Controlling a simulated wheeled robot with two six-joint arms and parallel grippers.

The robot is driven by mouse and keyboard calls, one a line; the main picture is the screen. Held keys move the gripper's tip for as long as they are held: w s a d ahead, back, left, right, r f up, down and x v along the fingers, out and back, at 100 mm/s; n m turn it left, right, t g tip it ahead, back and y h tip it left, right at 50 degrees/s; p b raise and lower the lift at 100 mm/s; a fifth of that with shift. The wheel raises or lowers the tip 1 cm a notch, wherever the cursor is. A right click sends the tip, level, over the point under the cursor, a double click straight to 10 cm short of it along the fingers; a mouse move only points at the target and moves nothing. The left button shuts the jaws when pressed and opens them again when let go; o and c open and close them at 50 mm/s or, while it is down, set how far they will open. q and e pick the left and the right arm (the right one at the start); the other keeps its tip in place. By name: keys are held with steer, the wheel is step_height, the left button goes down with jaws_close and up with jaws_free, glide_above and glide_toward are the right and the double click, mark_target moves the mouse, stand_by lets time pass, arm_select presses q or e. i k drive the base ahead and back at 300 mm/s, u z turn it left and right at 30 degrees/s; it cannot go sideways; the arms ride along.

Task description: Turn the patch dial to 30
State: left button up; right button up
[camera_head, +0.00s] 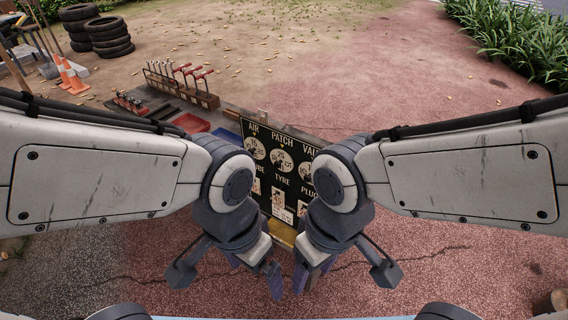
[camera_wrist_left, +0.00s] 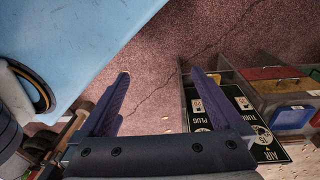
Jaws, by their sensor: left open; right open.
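The patch dial (camera_head: 282,162) is the round dial under the word PATCH, in the middle of the top row on a black panel (camera_head: 266,208). Its setting is too small to read. The AIR dial (camera_head: 255,149) is left of it, and a third dial to the right is partly hidden by my right arm. My left gripper (camera_head: 259,276) is open and empty below the panel's lower left part. In the left wrist view its fingers (camera_wrist_left: 161,95) are spread over bare ground, with the panel (camera_wrist_left: 226,125) to the right. My right gripper (camera_head: 308,277) is open and empty below the panel's lower right part.
A red tray (camera_head: 192,123) and a blue tray (camera_head: 228,135) lie behind the panel on the left. A rack of red-handled tools (camera_head: 183,84) stands further back. Tyres (camera_head: 110,37) and cones (camera_head: 72,77) are far left.

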mark_target(280, 159)
steer(key=u, duration=2.4)
steer(key=i, duration=0.9)
steer(key=z, duration=2.4)
